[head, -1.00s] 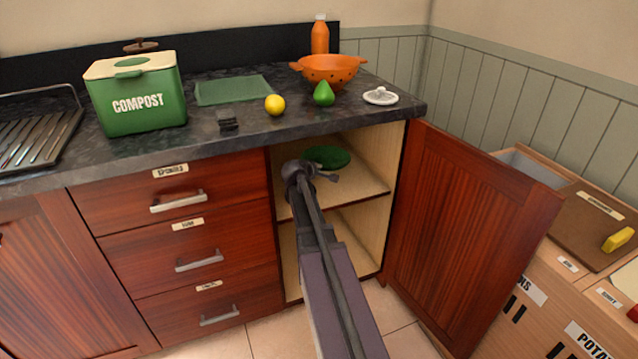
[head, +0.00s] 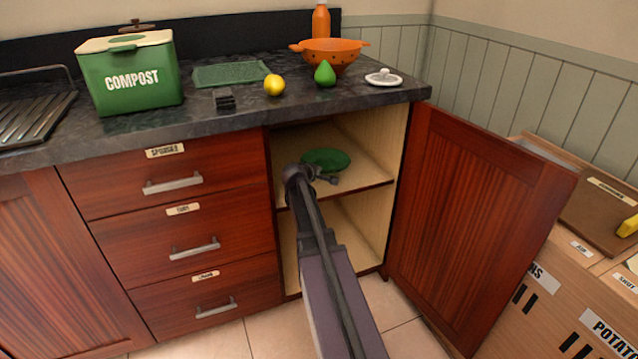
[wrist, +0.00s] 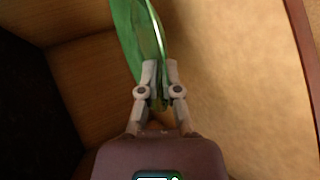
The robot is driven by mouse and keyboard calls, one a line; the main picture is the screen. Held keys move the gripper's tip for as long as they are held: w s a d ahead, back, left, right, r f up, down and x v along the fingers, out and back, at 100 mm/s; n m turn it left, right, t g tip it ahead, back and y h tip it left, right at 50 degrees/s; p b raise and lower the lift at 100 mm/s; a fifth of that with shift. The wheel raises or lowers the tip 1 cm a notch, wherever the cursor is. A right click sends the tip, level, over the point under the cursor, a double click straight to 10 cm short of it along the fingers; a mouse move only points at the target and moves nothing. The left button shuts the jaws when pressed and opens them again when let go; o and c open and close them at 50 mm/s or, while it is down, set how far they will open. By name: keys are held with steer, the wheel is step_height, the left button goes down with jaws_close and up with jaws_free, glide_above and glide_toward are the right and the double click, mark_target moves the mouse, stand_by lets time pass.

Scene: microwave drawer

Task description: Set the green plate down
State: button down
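The green plate (head: 326,159) is inside the open cabinet, at the upper shelf (head: 365,176). My gripper (head: 323,173) reaches in from the front and is at the plate's near edge. In the wrist view, my gripper's fingers (wrist: 160,72) are closed on the rim of the green plate (wrist: 131,36), one finger on each side. The plate shows nearly edge-on there, and most of it extends away from the fingers. I cannot tell whether its underside touches the shelf.
The open cabinet door (head: 472,225) stands to the right of my arm, and the drawers (head: 185,245) are to its left. The dark countertop (head: 300,108) overhangs the opening and holds a compost bin (head: 130,80), an orange colander (head: 330,55), a lemon and a green pear.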

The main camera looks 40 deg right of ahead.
mark_target(317, 186)
stand_by(0.3)
steer(key=shift+f+b, duration=1.85)
steer(key=shift+f, duration=0.05)
steer(key=shift+f, duration=0.15)
steer(key=c, duration=1.1)
jaws_free()
steer(key=shift+r, duration=0.25)
steer(key=shift+s+a+r, duration=0.15)
steer(key=shift+a, duration=0.05)
steer(key=p+v, duration=0.5)
steer(key=v, duration=0.6)
steer(key=shift+s+a, duration=0.1)
steer(key=shift+a, duration=0.05)
